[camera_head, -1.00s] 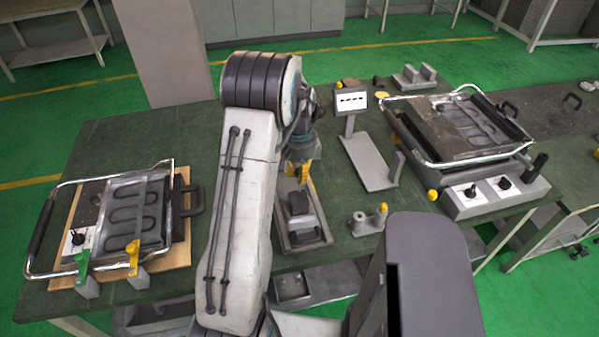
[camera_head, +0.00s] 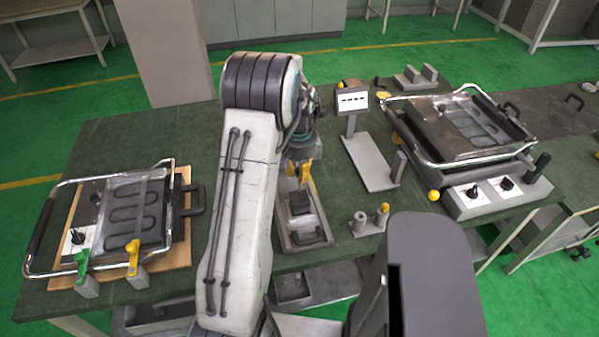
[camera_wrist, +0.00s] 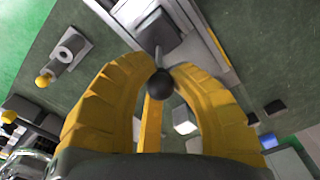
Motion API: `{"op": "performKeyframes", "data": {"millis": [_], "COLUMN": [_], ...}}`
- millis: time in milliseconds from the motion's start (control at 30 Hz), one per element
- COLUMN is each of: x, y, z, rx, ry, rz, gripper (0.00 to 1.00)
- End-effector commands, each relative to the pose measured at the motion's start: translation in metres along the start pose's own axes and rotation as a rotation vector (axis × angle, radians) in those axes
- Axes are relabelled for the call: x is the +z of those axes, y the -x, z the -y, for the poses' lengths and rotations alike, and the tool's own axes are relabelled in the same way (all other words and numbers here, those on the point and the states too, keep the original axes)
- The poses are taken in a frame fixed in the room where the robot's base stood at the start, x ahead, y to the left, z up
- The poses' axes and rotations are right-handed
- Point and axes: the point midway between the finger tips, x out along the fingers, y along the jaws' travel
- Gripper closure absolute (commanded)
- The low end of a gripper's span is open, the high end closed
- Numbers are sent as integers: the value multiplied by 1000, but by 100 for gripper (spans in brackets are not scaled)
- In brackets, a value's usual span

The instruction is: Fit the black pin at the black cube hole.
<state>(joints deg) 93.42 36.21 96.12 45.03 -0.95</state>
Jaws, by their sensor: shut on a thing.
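The black cube (camera_wrist: 155,32) is beyond the fingertips in the wrist view. In the head view the cube (camera_head: 299,202) stands in a grey tray (camera_head: 288,243), just below the yellow fingers of my gripper (camera_head: 302,172). The pin cannot be made out in the head view. The cube's hole is not clear, and I cannot tell whether the pin touches the cube.
A grey stand with two posts (camera_head: 367,228) is right of the tray; one post has a yellow top. A small display stand (camera_head: 370,168) is behind it. Heating-plate units stand at the left (camera_head: 133,212) and right (camera_head: 460,128).

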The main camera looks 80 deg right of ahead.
Motion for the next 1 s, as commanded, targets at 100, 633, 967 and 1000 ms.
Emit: {"op": "performKeyframes", "data": {"millis": [100, 633, 967, 1000], "x": [0, 0, 1, 1], "y": [0, -4, -12, -13], "z": [0, 0, 0, 0], "rx": [0, 0, 0, 0], "ry": [0, 0, 0, 0], "rz": [0, 0, 0, 0], "gripper": [100, 100, 100, 100]}}
